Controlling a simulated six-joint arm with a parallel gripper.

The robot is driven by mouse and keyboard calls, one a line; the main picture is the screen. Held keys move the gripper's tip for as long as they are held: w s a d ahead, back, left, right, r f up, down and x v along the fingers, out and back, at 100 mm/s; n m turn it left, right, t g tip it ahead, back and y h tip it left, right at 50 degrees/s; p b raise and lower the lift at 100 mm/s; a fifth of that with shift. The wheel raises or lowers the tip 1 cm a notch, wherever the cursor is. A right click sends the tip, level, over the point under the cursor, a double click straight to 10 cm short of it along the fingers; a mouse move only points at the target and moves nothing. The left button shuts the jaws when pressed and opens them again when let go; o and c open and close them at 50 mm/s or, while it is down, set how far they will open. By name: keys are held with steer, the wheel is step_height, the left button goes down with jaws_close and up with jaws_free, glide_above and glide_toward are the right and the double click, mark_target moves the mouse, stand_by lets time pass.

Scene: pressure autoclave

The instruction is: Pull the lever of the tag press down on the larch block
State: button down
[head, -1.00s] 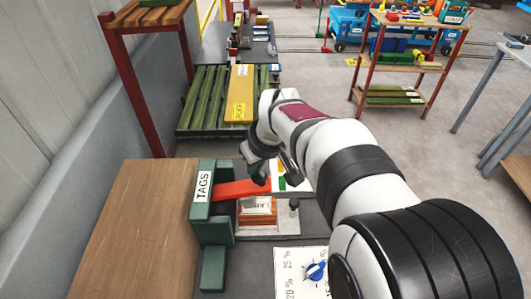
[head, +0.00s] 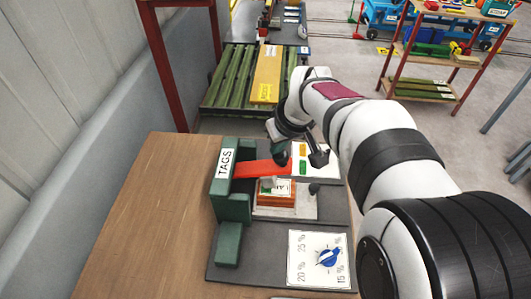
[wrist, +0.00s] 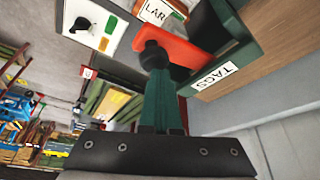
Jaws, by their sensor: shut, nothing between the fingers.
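The dark green tag press (head: 232,207) carries a TAGS label and stands at the middle of the bench in the head view. Its red lever (head: 262,170) reaches out to the right over the orange larch block (head: 275,199), which sits in the press with its label partly hidden. In the wrist view the lever (wrist: 180,48) ends at a black knob (wrist: 152,55), and the block's label is cut off at the top (wrist: 155,12). My gripper (head: 283,158) is shut and empty, its fingers at the lever's outer end; I cannot tell whether they touch it.
A white panel with orange and green marks (head: 301,150) and a dark knob (head: 318,157) lies right of the lever. A blue dial (head: 329,257) is on a plate in front. The wooden bench top (head: 165,220) is clear at left. A red-framed rack stands behind (head: 168,65).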

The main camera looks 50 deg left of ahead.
steer(key=shift+r, duration=2.75)
steer(key=w+d+r+m+h, duration=0.1)
steer(key=d+m, duration=0.2)
steer(key=d, duration=0.5)
steer(key=w+d+m, duration=0.2)
steer(key=d+m, duration=0.1)
steer(key=d, duration=0.4)
steer(key=s+d+f+m+h, duration=0.1)
steer(key=s+d+m, duration=0.25)
steer(key=d, duration=0.45)
steer(key=s+d+f+m, duration=0.1)
steer(key=s+d+m, duration=0.25)
steer(key=d, duration=0.55)
steer(key=s+d+f+m+g, duration=0.1)
steer(key=s+d+f+m, duration=0.3)
steer(key=s+d+m, duration=0.3)
steer(key=s, duration=0.3)
steer(key=shift+s+d+f+m+h, duration=0.15)
steer(key=shift+d+m+h, duration=0.15)
